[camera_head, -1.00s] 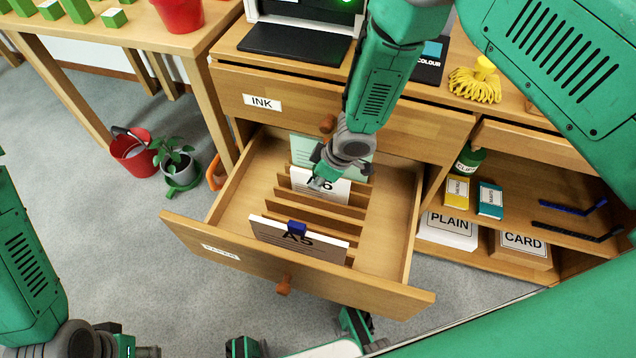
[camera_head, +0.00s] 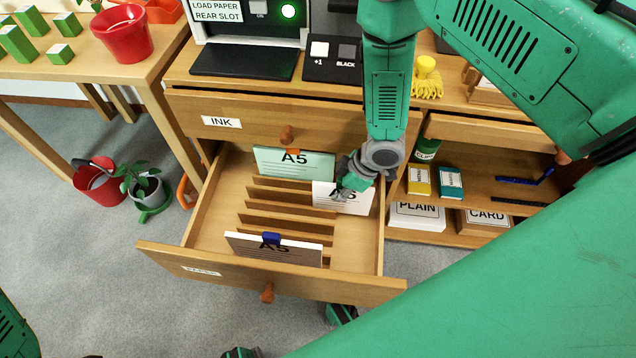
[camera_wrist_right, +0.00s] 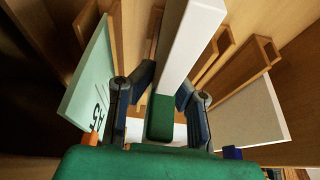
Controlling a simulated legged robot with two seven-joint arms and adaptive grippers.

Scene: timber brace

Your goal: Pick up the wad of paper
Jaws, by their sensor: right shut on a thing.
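The white wad of paper (camera_head: 325,193) is in the open drawer's right part, in front of the right ends of the wooden dividers (camera_head: 290,209). Its black label is partly hidden by my gripper. My right gripper (camera_head: 347,186) is shut on the wad's upper edge. In the right wrist view the wad (camera_wrist_right: 192,42) is a thick white slab between the two fingers of the right gripper (camera_wrist_right: 164,88). I cannot tell how far its lower edge is above the drawer floor. My left gripper is out of view.
A green A5 wad (camera_head: 293,163) stands at the drawer's back, and a white A5 wad with a blue clip (camera_head: 275,249) at its front. The drawer front (camera_head: 220,273) has an orange knob. A shelf with PLAIN paper (camera_head: 417,215) is on the right.

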